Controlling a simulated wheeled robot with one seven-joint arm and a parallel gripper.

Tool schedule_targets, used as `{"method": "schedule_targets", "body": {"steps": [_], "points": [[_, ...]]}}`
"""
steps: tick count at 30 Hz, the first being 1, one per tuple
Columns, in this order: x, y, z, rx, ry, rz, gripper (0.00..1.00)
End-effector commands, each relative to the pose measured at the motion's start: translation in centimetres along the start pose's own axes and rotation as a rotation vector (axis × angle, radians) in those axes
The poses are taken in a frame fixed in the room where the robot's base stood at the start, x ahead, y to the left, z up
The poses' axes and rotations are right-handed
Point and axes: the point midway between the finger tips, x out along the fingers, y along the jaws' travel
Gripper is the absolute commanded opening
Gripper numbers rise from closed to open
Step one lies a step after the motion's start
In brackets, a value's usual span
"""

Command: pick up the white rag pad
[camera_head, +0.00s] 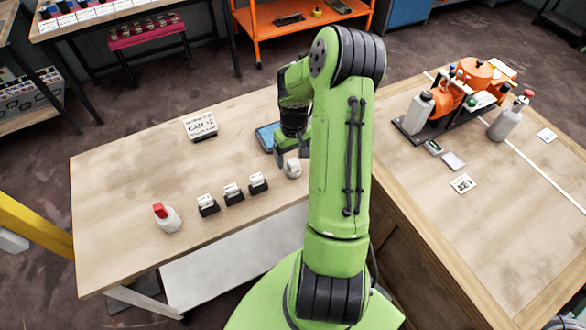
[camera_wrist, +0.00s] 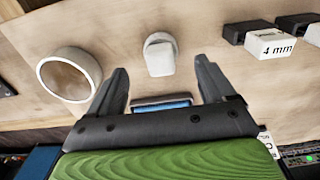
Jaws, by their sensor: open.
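A small white piece with a rounded, greyish top, which looks like the rag pad (camera_wrist: 160,60), stands on the wooden bench. In the wrist view it is between and beyond my two fingertips, and it also shows in the head view (camera_head: 293,169) just below my gripper. My gripper (camera_head: 292,153) is open and empty, pointing down near it. I see no contact between the fingers and the white piece. Its exact shape is hard to tell at this size.
A white ring (camera_wrist: 68,75) lies left of the piece in the wrist view. Black holders with white labelled blocks (camera_head: 233,192) stand beside it. A blue tray (camera_head: 267,136) is close behind.

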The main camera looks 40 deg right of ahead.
Motion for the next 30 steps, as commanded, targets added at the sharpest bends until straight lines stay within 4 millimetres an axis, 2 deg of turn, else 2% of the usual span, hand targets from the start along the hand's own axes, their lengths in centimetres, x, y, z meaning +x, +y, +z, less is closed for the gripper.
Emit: {"method": "schedule_targets", "body": {"steps": [3,7,15,27,30], "points": [[2.5,-0.2,0.1,0.001,-0.006,-0.005,0.83],[4.5,-0.2,0.1,0.001,-0.003,-0.003,0.83],[4.8,-0.2,0.0,0.001,0.0,-0.001,0.81],[4.8,-0.2,0.0,0.001,-0.001,-0.001,0.21],[4.7,-0.2,0.0,0.001,0.0,-0.001,0.21]]}}
